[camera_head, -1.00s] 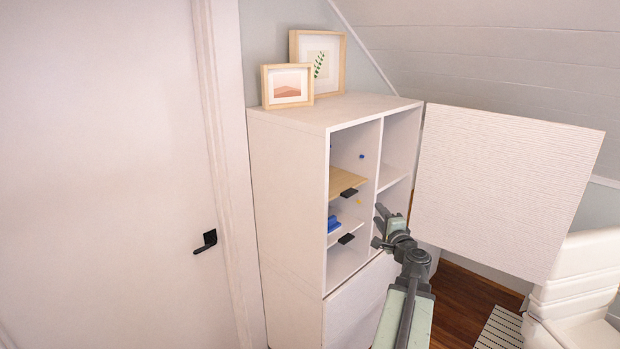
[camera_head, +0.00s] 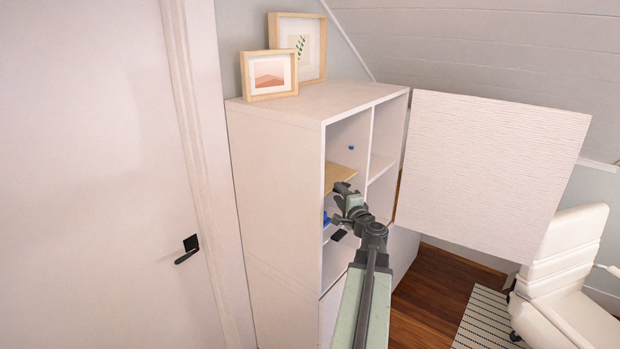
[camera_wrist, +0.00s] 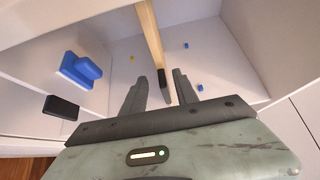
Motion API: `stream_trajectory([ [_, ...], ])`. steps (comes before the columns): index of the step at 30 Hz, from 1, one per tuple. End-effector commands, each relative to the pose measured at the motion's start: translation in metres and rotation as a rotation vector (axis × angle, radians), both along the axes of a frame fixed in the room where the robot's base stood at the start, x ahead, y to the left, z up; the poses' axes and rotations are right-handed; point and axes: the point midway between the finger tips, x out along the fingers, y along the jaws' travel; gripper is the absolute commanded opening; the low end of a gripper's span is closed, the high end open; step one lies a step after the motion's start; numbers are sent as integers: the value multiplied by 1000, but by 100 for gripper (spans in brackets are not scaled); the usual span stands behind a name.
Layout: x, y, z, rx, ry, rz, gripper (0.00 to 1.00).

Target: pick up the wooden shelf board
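The wooden shelf board (camera_head: 338,176) lies flat in the upper left compartment of the white cabinet (camera_head: 278,190). In the wrist view the board (camera_wrist: 152,38) shows edge-on, with a black piece (camera_wrist: 162,80) at its near end. My gripper (camera_head: 344,192) is at the compartment opening, in front of the board, and hides part of it. In the wrist view my gripper (camera_wrist: 159,78) is open, its two fingers on either side of the board's black end. I cannot tell whether they touch it.
A blue object (camera_wrist: 82,70) and a black piece (camera_wrist: 61,107) sit on a shelf left of the fingers in the wrist view. The open white cabinet door (camera_head: 490,165) stands to the right. Picture frames (camera_head: 270,75) stand on top.

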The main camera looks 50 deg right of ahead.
Motion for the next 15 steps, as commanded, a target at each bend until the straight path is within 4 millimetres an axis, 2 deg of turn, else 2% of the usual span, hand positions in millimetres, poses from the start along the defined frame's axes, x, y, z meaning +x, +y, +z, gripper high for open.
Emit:
stream_trajectory([
  [5,7,-5,1,0,0,0,35],
  [12,40,-30,4,0,0,1,35],
  [15,44,-33,4,0,0,-1,35],
])
